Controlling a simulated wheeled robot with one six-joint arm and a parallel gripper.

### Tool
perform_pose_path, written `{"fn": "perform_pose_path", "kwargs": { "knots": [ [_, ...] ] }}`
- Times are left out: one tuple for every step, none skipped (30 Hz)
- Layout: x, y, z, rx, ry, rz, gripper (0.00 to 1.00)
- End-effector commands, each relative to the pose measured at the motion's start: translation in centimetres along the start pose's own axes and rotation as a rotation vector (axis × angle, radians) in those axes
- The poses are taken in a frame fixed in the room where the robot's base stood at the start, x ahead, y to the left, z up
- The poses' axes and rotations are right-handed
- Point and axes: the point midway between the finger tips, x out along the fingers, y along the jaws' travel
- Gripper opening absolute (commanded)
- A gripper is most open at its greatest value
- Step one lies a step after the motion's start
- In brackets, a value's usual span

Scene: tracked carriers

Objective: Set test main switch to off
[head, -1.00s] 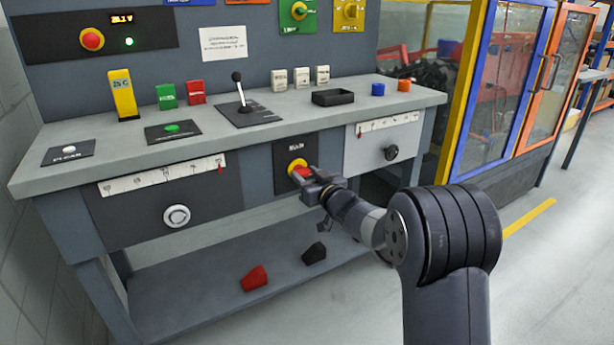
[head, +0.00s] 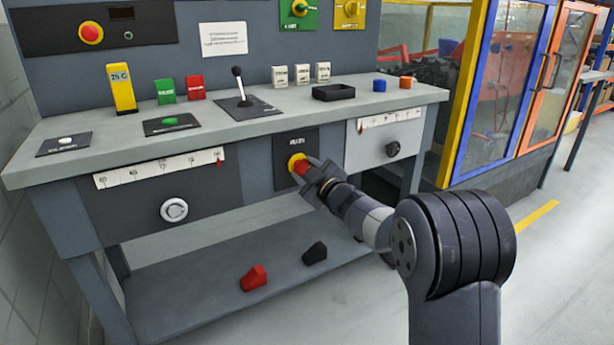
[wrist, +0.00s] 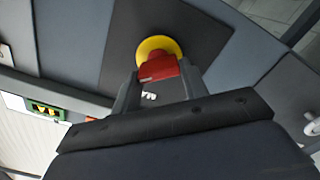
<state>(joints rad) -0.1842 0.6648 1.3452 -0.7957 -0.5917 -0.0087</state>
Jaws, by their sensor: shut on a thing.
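The main switch is a red handle (head: 300,168) on a yellow round base (head: 293,160), set in a dark plate (head: 297,144) on the bench front. My gripper (head: 309,174) is shut on the red handle. In the wrist view, the handle (wrist: 160,68) sits between the two fingers of my gripper (wrist: 158,78), with the yellow base (wrist: 152,46) just beyond. The fingers hide part of the handle. On the upper panel, the small display (head: 121,12) is dark and no green lamp is lit beside the red button (head: 91,33).
The bench top (head: 250,135) holds a black lever (head: 239,90), a black tray (head: 333,93) and small blocks. Drawers flank the switch plate. A red wedge (head: 254,279) and a black wedge (head: 314,253) lie on the lower shelf. The floor at right is clear.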

Motion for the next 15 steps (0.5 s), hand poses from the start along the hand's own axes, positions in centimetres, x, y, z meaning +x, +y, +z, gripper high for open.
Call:
{"fn": "perform_pose_path", "kwargs": {
  "knots": [
    [0.00,-0.19,0.18,-0.043,0.000,0.001,0.19],
    [0.00,-0.21,0.19,-0.071,0.000,0.000,0.19],
    [0.00,-0.22,0.18,-0.109,0.000,0.000,0.19],
    [0.00,-0.23,0.17,-0.139,0.000,0.000,0.19],
    [0.00,-0.24,0.16,-0.168,0.000,0.000,0.19],
    [0.00,-0.24,0.14,-0.206,0.001,0.000,0.19],
    [0.00,-0.24,0.12,-0.234,0.001,0.000,0.19],
    [0.00,-0.24,0.11,-0.262,0.001,0.000,0.19],
    [0.00,-0.24,0.09,-0.300,0.001,0.000,0.19],
    [0.00,-0.24,0.08,-0.328,0.001,0.000,0.19],
    [0.00,-0.24,0.07,-0.356,0.001,0.000,0.19],
    [0.00,-0.24,0.07,-0.393,0.001,0.000,0.19],
    [0.00,-0.24,0.06,-0.421,0.001,0.000,0.19],
    [0.00,-0.25,0.06,-0.448,0.001,0.000,0.19],
    [0.00,-0.26,0.06,-0.484,0.000,0.000,0.19]
  ]
}}
